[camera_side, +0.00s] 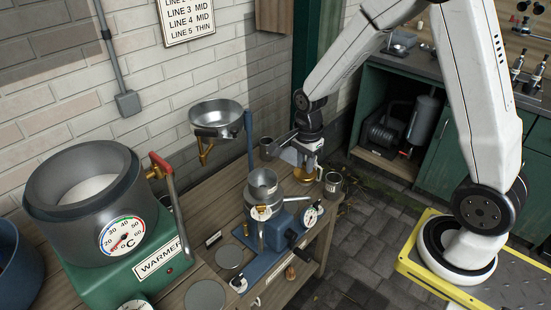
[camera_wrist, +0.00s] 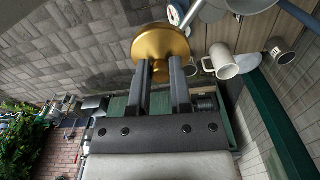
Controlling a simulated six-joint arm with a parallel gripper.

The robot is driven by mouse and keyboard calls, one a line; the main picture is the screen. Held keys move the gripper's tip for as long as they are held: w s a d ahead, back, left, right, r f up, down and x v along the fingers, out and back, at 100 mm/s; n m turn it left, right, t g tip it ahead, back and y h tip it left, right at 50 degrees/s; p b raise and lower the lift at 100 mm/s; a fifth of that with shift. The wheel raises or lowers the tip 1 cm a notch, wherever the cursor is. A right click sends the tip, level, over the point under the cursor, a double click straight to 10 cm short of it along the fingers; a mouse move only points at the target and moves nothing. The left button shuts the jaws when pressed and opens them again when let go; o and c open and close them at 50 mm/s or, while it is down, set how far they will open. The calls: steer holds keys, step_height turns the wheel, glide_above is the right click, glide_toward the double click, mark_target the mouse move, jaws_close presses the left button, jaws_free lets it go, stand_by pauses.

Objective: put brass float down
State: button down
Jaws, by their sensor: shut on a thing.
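The brass float (camera_side: 303,176) is a round golden disc with a short stem. In the wrist view the brass float (camera_wrist: 160,44) sits at the fingertips, with its stem between the two fingers. My gripper (camera_side: 309,162) is over the right end of the wooden bench, pointing down. In the wrist view my gripper (camera_wrist: 161,70) is shut on the float's stem. I cannot tell whether the float's underside touches anything.
A blue stand with a metal pot (camera_side: 263,183) is left of the float. A mug (camera_side: 333,184) stands close on the right, another (camera_side: 268,149) behind. The green warmer (camera_side: 185,271) fills the left.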

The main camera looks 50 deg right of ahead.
steer(key=s+d+f+m, duration=0.1)
steer(key=d+f+m, duration=0.5)
steer(key=d+f, duration=0.9)
step_height(320, 180, down, 3)
steer(key=shift+s+d+f, duration=0.15)
steer(key=shift+s+f, duration=0.05)
steer(key=shift+w, duration=0.1)
steer(key=shift+w+d+f, duration=0.9)
steer(key=shift+w+f, duration=0.65)
steer(key=shift+w, duration=0.45)
steer(key=shift+w+d+f, duration=0.9)
steer(key=shift+w+f, duration=0.6)
steer(key=shift+w, duration=0.55)
steer(key=shift+w+d+f, duration=0.9)
steer(key=shift+w+f, duration=0.65)
steer(key=shift+w, duration=0.45)
steer(key=shift+w+f, duration=0.1)
steer(key=shift+w+d+f, duration=0.1)
steer(key=shift+w+f, duration=0.1)
steer(key=shift+f, duration=1.6)
